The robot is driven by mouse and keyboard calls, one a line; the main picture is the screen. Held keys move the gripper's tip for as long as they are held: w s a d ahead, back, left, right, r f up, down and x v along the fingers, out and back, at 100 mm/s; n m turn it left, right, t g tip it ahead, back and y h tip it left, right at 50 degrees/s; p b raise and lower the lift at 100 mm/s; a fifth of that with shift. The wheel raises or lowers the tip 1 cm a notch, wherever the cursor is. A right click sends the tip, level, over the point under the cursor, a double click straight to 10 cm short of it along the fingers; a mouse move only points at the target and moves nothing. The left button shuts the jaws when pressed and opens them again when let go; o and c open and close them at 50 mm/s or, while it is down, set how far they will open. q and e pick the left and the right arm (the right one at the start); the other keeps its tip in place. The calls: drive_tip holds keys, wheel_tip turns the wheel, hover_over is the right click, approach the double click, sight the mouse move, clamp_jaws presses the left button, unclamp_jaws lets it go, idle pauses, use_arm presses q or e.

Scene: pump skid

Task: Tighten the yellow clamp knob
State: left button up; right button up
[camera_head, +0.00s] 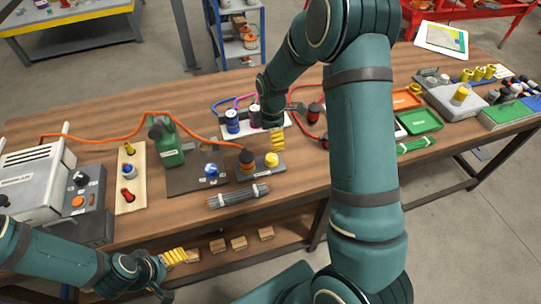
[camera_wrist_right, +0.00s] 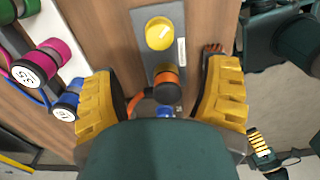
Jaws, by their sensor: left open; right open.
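The yellow clamp knob (camera_head: 271,160) stands on a small grey plate (camera_head: 260,171) on the wooden bench. It also shows at the top of the right wrist view (camera_wrist_right: 160,33). My right gripper (camera_head: 278,141) is above the plate near the yellow knob, partly hidden by my arm. In the right wrist view its yellow fingers (camera_wrist_right: 160,100) are spread apart with nothing between them touching. My left gripper (camera_head: 180,257) is open and empty in front of the bench, low at the left, away from the knob.
A bundle of grey rods (camera_head: 237,196) lies in front of the plate. A dark board with a green pump (camera_head: 164,142) and blue knob (camera_head: 211,171) is to the left. Blue and magenta capped fittings (camera_head: 232,121) stand behind. An orange hose (camera_head: 110,138) crosses the bench.

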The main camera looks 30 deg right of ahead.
sight(272, 157)
wheel_tip(272, 157, down, 10)
drive_tip(key=shift+f+b, duration=0.25)
drive_tip(key=shift+b, duration=0.2)
drive_tip(key=shift+c, duration=0.2)
drive_tip(key=c, duration=1.2)
